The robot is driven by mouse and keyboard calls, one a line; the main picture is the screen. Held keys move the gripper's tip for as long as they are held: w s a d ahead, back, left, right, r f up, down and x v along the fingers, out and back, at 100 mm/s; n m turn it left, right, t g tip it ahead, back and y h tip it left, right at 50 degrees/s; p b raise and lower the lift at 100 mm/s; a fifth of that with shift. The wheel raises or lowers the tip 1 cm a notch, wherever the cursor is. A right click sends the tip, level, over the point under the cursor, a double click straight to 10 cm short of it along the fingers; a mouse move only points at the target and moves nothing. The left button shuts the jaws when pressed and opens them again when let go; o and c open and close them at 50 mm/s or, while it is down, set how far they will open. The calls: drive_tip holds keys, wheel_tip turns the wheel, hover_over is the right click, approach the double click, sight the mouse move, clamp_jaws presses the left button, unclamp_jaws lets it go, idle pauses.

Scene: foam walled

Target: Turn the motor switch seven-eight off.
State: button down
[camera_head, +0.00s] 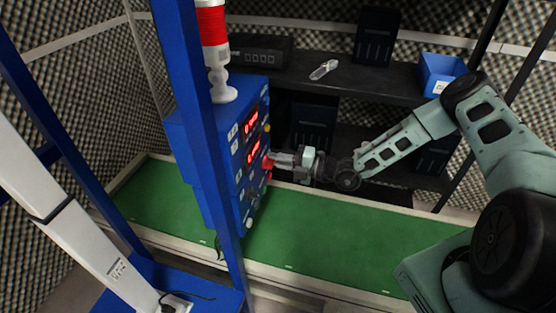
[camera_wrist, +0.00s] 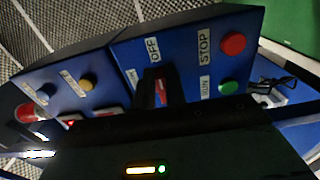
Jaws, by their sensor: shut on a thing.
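The blue control box (camera_head: 203,150) has its button panel facing right, with red digit displays. In the head view my gripper (camera_head: 272,160) reaches it from the right and touches the panel at a red part. In the wrist view a red switch (camera_wrist: 160,92) sits between the dark fingers of my gripper (camera_wrist: 160,86), which is shut on it. An OFF label (camera_wrist: 152,49) is just above the switch. A second label beside it is partly hidden by a finger. The fingers hide most of the switch, so I cannot tell its setting. No seven-eight marking is readable.
A red button (camera_wrist: 232,44) by the STOP label and a green button (camera_wrist: 228,88) by the RUN label sit close right of my fingers. A blue post (camera_head: 190,60) stands before the box. A green bench top (camera_head: 330,240) is clear.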

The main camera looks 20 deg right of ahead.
drive_tip(key=c, duration=1.4)
unclamp_jaws()
drive_tip(key=shift+c, duration=0.2)
drive_tip(key=shift+d, duration=0.15)
drive_tip(key=b+v, duration=0.3)
drive_tip(key=v, duration=1.4)
drive_tip(key=shift+s, duration=0.1)
